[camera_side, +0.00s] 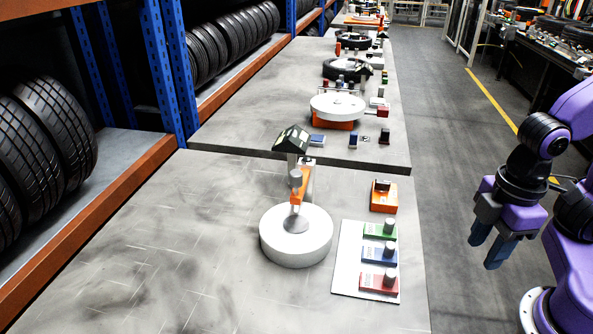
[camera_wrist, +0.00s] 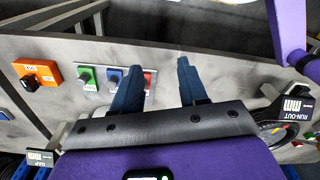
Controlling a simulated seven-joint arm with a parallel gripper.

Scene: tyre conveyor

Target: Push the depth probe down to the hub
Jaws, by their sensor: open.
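A white round disc (camera_side: 296,250) lies on the grey bench, with a darker grey hub (camera_side: 297,225) at its middle. Above it stands a slim upright probe (camera_side: 296,182) with a grey cylindrical top, beside an orange piece on a post. I cannot tell whether the probe's lower end touches the hub. A black tilted display (camera_side: 292,139) tops the post. My gripper (camera_side: 483,254) hangs right of the bench, well apart from the probe, fingers pointing down. In the wrist view my gripper (camera_wrist: 159,64) has its two blue fingers spread, with nothing between them.
A white plate (camera_side: 345,262) right of the disc bears green (camera_side: 378,232), blue (camera_side: 379,253) and red (camera_side: 378,280) knobbed blocks. An orange block (camera_side: 384,196) with a black knob sits behind it. A run-out display (camera_wrist: 292,108) shows in the wrist view. The bench's left side is clear.

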